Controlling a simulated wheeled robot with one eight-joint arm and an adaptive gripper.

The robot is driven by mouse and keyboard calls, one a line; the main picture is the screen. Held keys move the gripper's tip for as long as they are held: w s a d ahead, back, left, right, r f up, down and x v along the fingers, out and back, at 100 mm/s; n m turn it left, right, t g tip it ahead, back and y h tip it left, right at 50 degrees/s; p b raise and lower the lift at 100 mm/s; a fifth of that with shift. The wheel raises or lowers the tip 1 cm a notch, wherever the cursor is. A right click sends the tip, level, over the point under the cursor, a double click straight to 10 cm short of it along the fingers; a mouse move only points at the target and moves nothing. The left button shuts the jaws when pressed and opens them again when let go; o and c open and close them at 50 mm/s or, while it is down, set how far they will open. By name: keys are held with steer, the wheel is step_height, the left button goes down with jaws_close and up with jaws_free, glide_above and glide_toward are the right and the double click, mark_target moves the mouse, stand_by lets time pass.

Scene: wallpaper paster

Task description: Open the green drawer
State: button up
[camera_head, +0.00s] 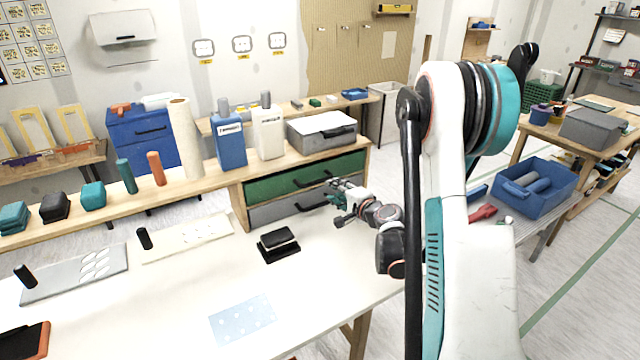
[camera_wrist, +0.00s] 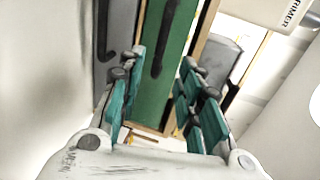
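The green drawer (camera_head: 272,187) is the upper of two drawers under the wooden counter, and it looks shut. Its dark bar handle (camera_head: 312,180) runs along the front. In the wrist view the green front (camera_wrist: 178,42) stands upright in the picture, with the black handle (camera_wrist: 163,42) ahead, above and between the fingertips. My gripper (camera_head: 334,196) is in front of the right part of the drawers. In the wrist view my gripper (camera_wrist: 160,72) is open, its teal fingers apart with nothing between them. No contact with the handle is visible.
A grey drawer (camera_head: 272,212) with its own handle is directly below. A grey box (camera_head: 322,133), white bottle (camera_head: 268,133) and blue bottle (camera_head: 230,147) stand above. A black stapler-like block (camera_head: 278,243) sits on the white table (camera_head: 170,300); the tabletop before the drawers is mostly clear.

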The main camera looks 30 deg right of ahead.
mark_target(321, 182)
steer(key=b+x, duration=0.2)
steer(key=x, duration=0.8)
steer(key=shift+w+f+b, duration=0.1)
steer(key=shift+w+b, duration=0.2)
steer(key=shift+b, duration=0.05)
steer(key=shift+c, duration=0.3)
jaws_close()
